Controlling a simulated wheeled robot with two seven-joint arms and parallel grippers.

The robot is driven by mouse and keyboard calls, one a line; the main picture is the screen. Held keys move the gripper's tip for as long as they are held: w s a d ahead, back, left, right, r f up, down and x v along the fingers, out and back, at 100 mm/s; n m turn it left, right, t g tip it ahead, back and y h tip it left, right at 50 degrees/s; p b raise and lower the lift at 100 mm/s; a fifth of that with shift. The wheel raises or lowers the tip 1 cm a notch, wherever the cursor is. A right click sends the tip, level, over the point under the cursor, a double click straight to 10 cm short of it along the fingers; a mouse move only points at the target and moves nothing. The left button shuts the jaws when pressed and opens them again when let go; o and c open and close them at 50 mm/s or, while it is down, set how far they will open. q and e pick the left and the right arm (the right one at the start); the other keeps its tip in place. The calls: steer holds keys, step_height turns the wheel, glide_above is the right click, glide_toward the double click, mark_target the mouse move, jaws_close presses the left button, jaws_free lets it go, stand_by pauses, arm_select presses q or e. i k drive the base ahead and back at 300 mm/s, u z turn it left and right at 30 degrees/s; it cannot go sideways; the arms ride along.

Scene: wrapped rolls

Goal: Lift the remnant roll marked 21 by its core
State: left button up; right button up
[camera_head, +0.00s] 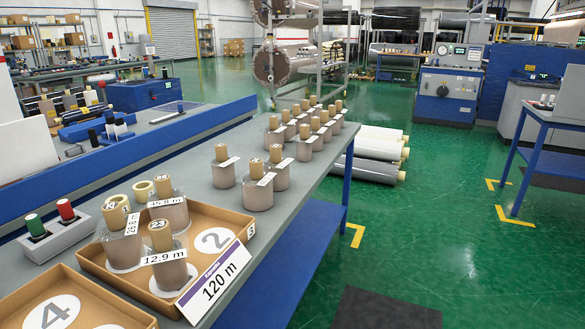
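Three wrapped grey rolls with tan cores stand upright on the grey table: one on the left (223,176), one in front (257,196) and one on the right (279,176). Their core marks are too small to read surely, so I cannot tell which is 21. More rolls stand in the cardboard tray (92,262), with tags 26.6 m (133,222), 15.0 m (166,202) and 12.9 m (163,257). The core of the 12.9 m roll seems to read 23. Neither of my grippers is in view.
Several similar rolls (304,143) stand close together at the table's far end. A 120 m sign (217,282) leans at the tray's front right corner. A second tray marked 4 (100,310) is at lower left. A grey block (50,239) holds green- and red-topped items.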

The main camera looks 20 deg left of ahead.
mark_target(223, 170)
steer(key=z, duration=0.55)
steer(key=i, duration=2.8)
steer(key=u, duration=2.35)
